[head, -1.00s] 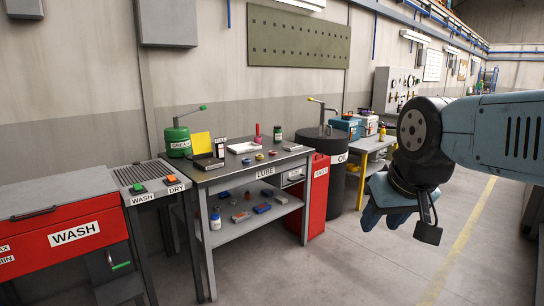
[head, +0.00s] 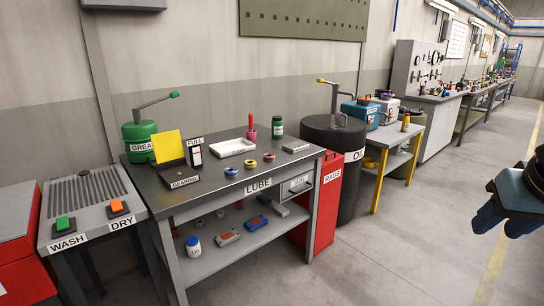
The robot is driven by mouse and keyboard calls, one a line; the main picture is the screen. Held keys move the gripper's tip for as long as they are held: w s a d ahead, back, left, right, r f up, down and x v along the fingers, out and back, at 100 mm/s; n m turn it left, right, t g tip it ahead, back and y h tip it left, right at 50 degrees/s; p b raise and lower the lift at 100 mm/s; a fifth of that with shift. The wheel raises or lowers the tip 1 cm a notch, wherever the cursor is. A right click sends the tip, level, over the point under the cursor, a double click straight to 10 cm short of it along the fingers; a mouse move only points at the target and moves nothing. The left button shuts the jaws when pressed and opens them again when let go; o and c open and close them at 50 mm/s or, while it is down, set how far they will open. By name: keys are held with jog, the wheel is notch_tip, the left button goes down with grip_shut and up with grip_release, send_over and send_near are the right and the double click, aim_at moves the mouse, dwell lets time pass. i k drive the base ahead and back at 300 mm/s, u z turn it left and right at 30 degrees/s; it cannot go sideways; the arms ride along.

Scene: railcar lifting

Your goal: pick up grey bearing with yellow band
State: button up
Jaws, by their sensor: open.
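Three small ring-shaped bearings lie in a row on the LUBE bench top (head: 215,185) in the head view. The middle one, the grey bearing with yellow band (head: 250,164), sits between a blue-banded bearing (head: 231,172) on its left and a reddish-banded bearing (head: 269,157) on its right. They are small, so fine detail is hard to see. My gripper (head: 503,226) is at the right edge of the view, partly cut off. It is open, with nothing seen in it, and far to the right of the bench.
A green grease drum (head: 140,141) is at the bench's back left. A red RAGS bin (head: 326,205) and dark oil drum (head: 332,143) flank its right. The floor in front is clear.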

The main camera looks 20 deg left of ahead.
aim_at(250, 164)
jog(key=u, duration=0.4)
jog(key=i, duration=1.15)
jog(key=u, duration=0.8)
jog(key=k, duration=0.85)
jog(key=u, duration=0.15)
jog(key=i, duration=0.95)
jog(key=z, duration=0.1)
